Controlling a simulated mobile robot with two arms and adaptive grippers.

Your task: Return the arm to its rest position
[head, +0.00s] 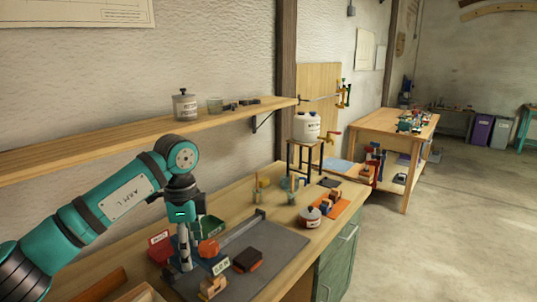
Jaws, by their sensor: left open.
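My left arm (110,200), teal and dark grey, comes in from the left and bends down over the workbench (275,193). My left gripper (186,262) points down above the grey mat (286,250) near the front of the bench. It is open, and I see nothing held in it. It is close to a red-orange object (209,249) and a red box (159,248); I cannot tell whether it touches either. My right gripper is out of view.
A wooden shelf (90,150) runs along the wall behind my arm. A white tank (306,126) stands at the back. Open floor (430,240) lies right.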

